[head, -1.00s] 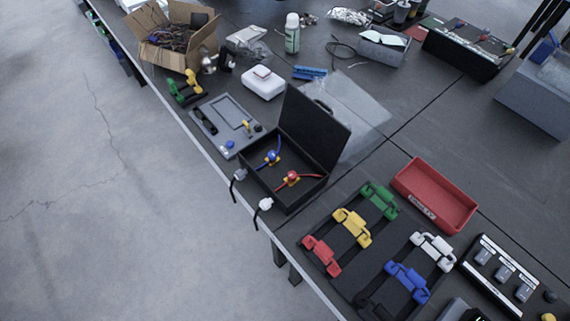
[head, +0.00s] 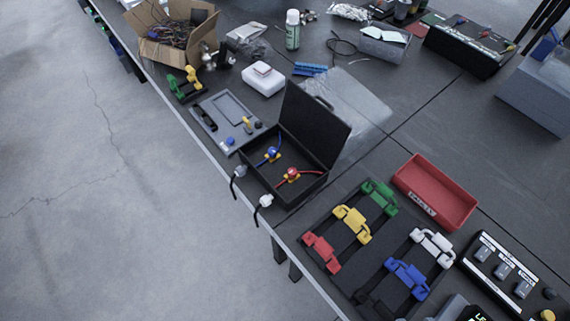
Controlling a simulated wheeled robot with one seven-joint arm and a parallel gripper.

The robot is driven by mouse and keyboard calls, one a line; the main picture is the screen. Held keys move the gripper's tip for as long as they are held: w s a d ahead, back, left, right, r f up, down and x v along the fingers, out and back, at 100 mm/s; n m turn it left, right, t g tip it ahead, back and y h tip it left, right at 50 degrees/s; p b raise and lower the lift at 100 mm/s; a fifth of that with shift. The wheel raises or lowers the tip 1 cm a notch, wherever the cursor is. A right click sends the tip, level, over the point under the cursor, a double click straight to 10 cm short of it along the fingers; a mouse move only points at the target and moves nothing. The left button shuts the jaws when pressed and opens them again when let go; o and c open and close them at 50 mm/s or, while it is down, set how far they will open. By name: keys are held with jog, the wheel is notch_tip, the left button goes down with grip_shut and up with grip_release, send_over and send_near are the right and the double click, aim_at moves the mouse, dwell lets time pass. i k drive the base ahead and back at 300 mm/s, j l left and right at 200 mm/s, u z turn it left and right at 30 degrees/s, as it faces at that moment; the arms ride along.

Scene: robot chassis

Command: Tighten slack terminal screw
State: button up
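An open black box (head: 262,179) stands near the table's front edge, its lid (head: 312,122) raised at the back right. I cannot tell which screw is slack. My gripper is not in view.
A grey panel (head: 207,139) lies left of the box. A board with coloured clamps (head: 340,270) and a red tray (head: 444,209) lie to the right. A cardboard box (head: 150,48) of wires stands at the back left. Floor left of the table is clear.

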aim_at(273, 151)
jog(key=j+u, duration=0.4)
jog(key=i+j+u, duration=0.1)
jog(key=u, duration=0.3)
jog(key=i+j+u, duration=0.15)
jog(key=u, duration=0.25)
jog(key=j, duration=0.1)
